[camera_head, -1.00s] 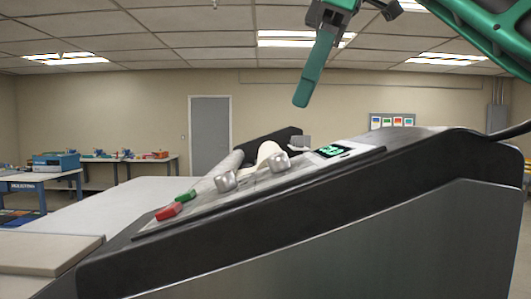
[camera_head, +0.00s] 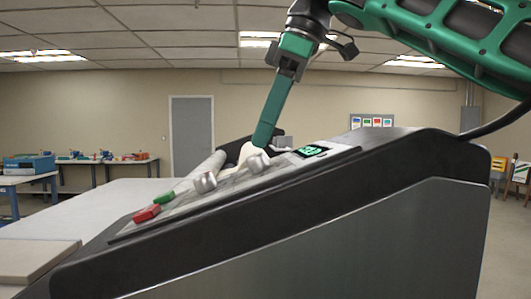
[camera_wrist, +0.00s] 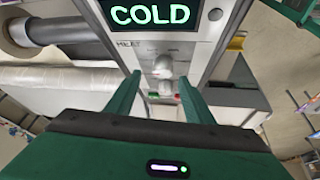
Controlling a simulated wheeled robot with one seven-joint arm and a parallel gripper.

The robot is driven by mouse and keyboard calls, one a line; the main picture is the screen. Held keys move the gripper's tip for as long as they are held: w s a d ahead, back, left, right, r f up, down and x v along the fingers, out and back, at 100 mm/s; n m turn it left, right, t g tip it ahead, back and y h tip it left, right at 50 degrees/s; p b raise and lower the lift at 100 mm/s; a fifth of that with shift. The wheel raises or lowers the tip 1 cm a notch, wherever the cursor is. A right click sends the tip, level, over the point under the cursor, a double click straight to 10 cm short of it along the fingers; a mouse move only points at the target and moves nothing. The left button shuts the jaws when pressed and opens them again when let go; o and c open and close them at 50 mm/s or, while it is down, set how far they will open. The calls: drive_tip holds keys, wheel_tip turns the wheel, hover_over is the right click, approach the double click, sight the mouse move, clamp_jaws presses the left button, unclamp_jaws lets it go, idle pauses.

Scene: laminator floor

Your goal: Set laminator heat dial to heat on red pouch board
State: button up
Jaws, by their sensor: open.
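The laminator's sloped control panel (camera_head: 232,187) carries two silver knobs. The upper knob (camera_head: 258,163) is nearer the display (camera_head: 312,151); the lower knob (camera_head: 205,183) is farther down. In the wrist view the display (camera_wrist: 150,14) reads COLD in green, with a HEAT label under it and the knobs (camera_wrist: 163,67) beyond. My gripper (camera_head: 263,138) is above the panel, fingers pointing down, its tip just above the upper knob in the head view. In the wrist view my gripper (camera_wrist: 160,80) is open, fingers apart on both sides of the knobs; contact cannot be told. No red pouch board is clearly identifiable.
A green button (camera_head: 165,198) and a red button (camera_head: 147,214) sit low on the panel. Rollers (camera_wrist: 62,30) lie beside the panel. A work table with a blue box (camera_head: 28,164) stands back left.

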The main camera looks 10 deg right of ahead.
sight(256, 154)
drive_tip(key=shift+x, duration=2.1)
